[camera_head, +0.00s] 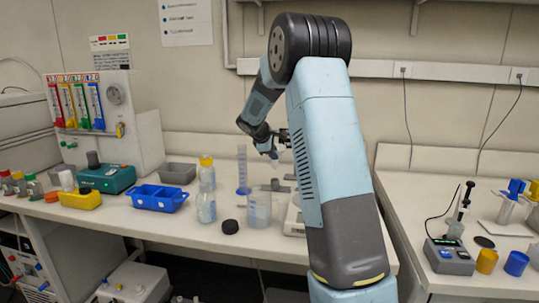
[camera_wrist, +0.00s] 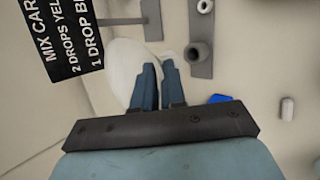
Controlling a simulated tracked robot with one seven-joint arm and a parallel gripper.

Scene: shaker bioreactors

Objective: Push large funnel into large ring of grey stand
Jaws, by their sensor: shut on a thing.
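My gripper (camera_wrist: 158,72) is shut on a white funnel (camera_wrist: 122,66), whose pale rounded body shows beside the left finger in the wrist view. In the head view my gripper (camera_head: 277,142) holds the funnel (camera_head: 273,154) in the air above the bench. A grey stand (camera_wrist: 200,25) lies beyond the fingers to the upper right in the wrist view. One ring (camera_wrist: 198,52) with a dark hole is nearer, and another ring (camera_wrist: 205,6) is at the top edge. The funnel is apart from both. In the head view the stand (camera_head: 275,186) is small and partly hidden.
A blue tray (camera_head: 158,198) is further left. In the wrist view a black sign (camera_wrist: 70,30) is at upper left.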

